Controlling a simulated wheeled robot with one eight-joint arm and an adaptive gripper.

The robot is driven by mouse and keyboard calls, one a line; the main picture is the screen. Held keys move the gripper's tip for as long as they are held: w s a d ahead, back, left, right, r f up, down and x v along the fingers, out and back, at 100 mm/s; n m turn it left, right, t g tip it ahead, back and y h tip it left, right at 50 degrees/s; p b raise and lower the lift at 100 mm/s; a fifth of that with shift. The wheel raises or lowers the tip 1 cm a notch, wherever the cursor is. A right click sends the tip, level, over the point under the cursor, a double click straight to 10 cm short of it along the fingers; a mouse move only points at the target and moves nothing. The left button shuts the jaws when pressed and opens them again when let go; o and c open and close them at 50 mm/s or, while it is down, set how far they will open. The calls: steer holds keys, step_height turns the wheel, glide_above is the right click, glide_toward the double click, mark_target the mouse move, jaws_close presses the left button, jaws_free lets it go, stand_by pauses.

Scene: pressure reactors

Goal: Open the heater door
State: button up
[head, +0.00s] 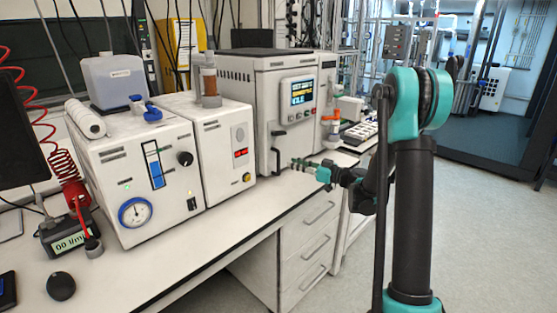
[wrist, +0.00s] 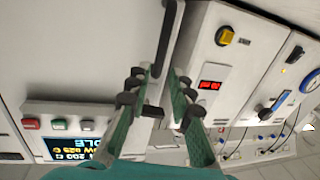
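The heater is the tall white unit (head: 262,85) with a lit display (head: 302,93) reading IDLE, standing on the bench. Its dark upright handle (head: 277,150) sits low at the left of the front, and the door looks closed. In the wrist view the handle (wrist: 168,42) is a dark bar running in from the top towards the gap between my fingers. My gripper (head: 294,164) is in front of the heater, just right of the handle's lower part. In the wrist view my gripper (wrist: 157,90) is open, its green fingers apart on either side of the bar. Contact cannot be told.
A white box with a red readout (head: 226,155) and a unit with a round gauge (head: 150,190) stand left of the heater. Drawers (head: 308,240) are under the bench (head: 235,222). A tray (head: 360,130) lies to the right. The floor (head: 490,230) at right is clear.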

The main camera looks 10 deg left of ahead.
glide_above(278, 172)
steer(key=shift+w, duration=0.4)
jaws_close()
